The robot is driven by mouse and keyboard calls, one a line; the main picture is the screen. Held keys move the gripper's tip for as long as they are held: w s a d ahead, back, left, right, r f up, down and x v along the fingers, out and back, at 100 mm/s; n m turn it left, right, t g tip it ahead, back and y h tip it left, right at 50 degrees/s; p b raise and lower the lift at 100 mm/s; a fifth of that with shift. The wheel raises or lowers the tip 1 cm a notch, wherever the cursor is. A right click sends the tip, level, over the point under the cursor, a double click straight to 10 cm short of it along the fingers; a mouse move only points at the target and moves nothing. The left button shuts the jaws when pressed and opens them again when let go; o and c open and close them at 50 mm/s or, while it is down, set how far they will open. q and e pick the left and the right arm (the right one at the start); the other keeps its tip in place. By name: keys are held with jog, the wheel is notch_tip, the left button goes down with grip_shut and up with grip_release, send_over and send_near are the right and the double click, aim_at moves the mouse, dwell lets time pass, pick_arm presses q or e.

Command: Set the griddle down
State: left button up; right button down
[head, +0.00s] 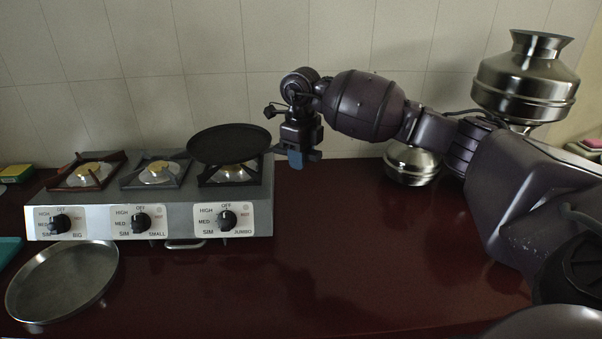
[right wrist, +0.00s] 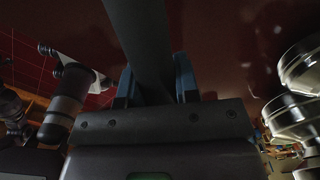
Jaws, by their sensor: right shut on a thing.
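The griddle (head: 229,144) is a round, black, flat pan. In the head view it is over the right-hand burner (head: 232,174) of the three-burner stove (head: 255,200), roughly level, hiding part of that burner. I cannot tell whether it touches the burner's support. My right gripper (head: 295,158) is to the right of the griddle, beside the stove's right end. In the right wrist view its blue fingers (right wrist: 155,88) are shut on the dark griddle handle (right wrist: 142,40), which runs up between them. My left gripper is not in view.
A round steel tray (head: 62,283) lies in front of the stove at left. The left burner (head: 87,171) and middle burner (head: 156,171) are bare. Steel pots (head: 527,82) stand at the back right. The dark red counter (head: 350,270) is clear in the middle.

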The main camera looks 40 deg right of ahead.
jog(key=shift+f, duration=0.15)
notch_tip(320, 180, down, 4)
jog(key=shift+r, duration=0.1)
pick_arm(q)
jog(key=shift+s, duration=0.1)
pick_arm(e)
jog(key=c, duration=0.8)
grip_release()
jog(key=shift+c, duration=0.2)
notch_tip(320, 180, up, 11)
jog(key=shift+f, duration=0.1)
jog(key=shift+r, duration=0.45)
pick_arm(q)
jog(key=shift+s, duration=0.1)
